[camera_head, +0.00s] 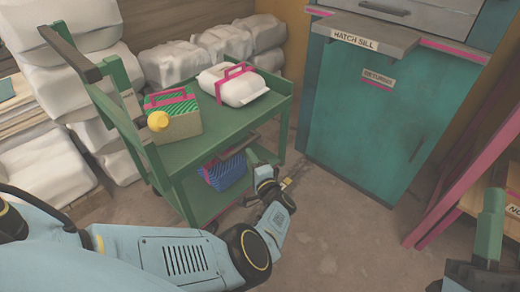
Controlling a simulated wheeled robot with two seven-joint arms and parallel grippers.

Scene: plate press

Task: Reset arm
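My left arm reaches in from the left, and its gripper (264,160) is beside the near right side of the green cart, low and in front of the lower shelf. Its fingers blend with the cart, so I cannot tell whether they are open or shut. My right gripper (489,228) shows only in part at the lower right, a green piece above a dark wrist, and its fingers are not clear. I see nothing clearly held in either gripper.
The green cart (204,153) carries a striped green box (176,121) with a yellow knob, a white bundle with a pink handle (236,84), and a blue basket (226,170) below. A teal cabinet (365,118) stands right, a pink-edged rack (462,180) farther right. Floor between is clear.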

